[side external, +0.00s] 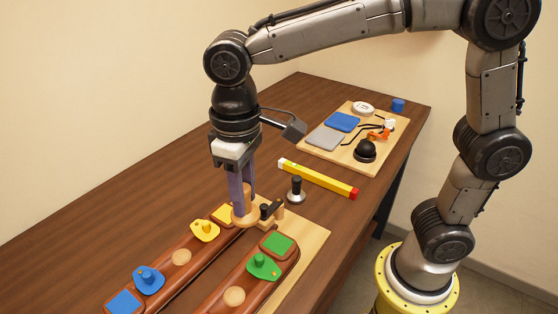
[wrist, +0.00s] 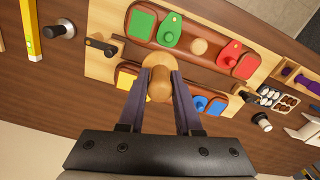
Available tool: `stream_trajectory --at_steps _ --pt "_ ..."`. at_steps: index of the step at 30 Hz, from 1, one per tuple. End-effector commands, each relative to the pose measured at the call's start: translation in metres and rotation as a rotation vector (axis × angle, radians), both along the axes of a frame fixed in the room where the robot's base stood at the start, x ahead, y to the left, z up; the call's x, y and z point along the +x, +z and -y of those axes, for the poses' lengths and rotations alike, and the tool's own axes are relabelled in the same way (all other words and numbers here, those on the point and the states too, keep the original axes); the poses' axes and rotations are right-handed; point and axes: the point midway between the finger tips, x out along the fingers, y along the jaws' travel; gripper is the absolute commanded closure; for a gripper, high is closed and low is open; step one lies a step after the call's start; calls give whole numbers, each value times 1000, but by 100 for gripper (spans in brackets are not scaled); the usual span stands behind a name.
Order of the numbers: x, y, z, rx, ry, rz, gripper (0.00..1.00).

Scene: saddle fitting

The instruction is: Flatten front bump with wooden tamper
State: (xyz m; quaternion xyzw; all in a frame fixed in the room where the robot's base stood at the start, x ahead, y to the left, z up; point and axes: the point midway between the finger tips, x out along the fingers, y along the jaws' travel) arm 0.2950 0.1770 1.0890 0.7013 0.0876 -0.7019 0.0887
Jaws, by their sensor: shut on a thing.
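My gripper (side external: 243,196) is shut on the wooden tamper (side external: 242,219), which it holds upright with the broad round end down. The tamper stands by the far end of the left brown pad (side external: 206,248), beside a yellow square; whether it touches anything below is unclear. In the wrist view the tamper (wrist: 158,85) is between the fingers and hides part of the near pad. A round wooden bump (side external: 181,257) is on the left pad, between yellow and blue tabs. Another bump (side external: 234,296) is on the right pad, also seen in the wrist view (wrist: 199,47).
A dark-handled clamp (side external: 268,210) is just right of the tamper. A small black-knobbed tool (side external: 296,189) and a yellow level (side external: 318,179) lie behind. A board (side external: 376,155) with blue and grey pads and other tools is at the far right. The table's left side is clear.

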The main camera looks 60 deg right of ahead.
Motion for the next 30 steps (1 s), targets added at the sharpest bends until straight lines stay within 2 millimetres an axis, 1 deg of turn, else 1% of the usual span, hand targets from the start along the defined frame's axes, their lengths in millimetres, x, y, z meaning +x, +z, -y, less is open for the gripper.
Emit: stream_trajectory --at_steps 1,3,6,11,12,18,30 --pt "-5 0 -19 0 53 1 100" --pt "-11 -1 -39 1 105 2 100" --pt "-19 -2 -61 1 166 2 100" --pt "-32 -3 -88 1 239 3 100" --pt "-31 -14 -84 -3 231 -3 100" --pt "-30 -44 -83 -1 227 0 100" --pt "-30 -73 -83 -1 226 0 100"
